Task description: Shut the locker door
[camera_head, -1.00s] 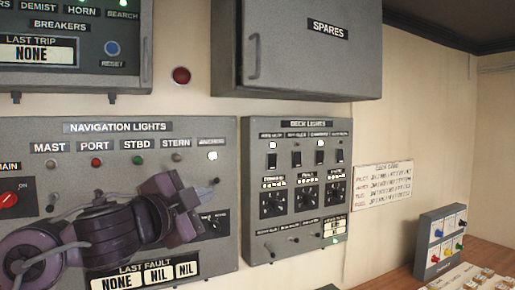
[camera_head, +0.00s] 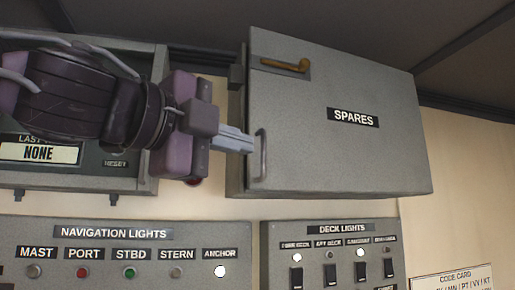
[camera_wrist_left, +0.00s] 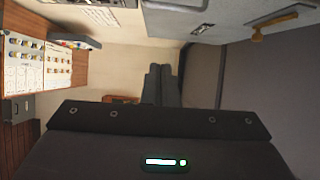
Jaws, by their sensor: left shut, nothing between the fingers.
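The locker (camera_head: 330,165) is a grey wall box with a door labelled SPARES. A grey bar handle (camera_head: 263,157) stands near the door's left edge, and a brass lever (camera_head: 288,65) sits at its top left. I cannot tell whether the door is fully shut. My left gripper (camera_head: 250,145) is shut and empty, its fingertips beside the bar handle; contact cannot be made out. In the left wrist view, the shut fingers (camera_wrist_left: 161,85) point away, with the door (camera_wrist_left: 190,16) and brass lever (camera_wrist_left: 272,26) above them. My right gripper is out of view.
A navigation lights panel (camera_head: 100,258) and a deck lights panel (camera_head: 345,250) are on the wall below. Another panel (camera_head: 90,178) is behind my left arm. A code card (camera_head: 452,281) hangs at lower right. The wall right of the locker is clear.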

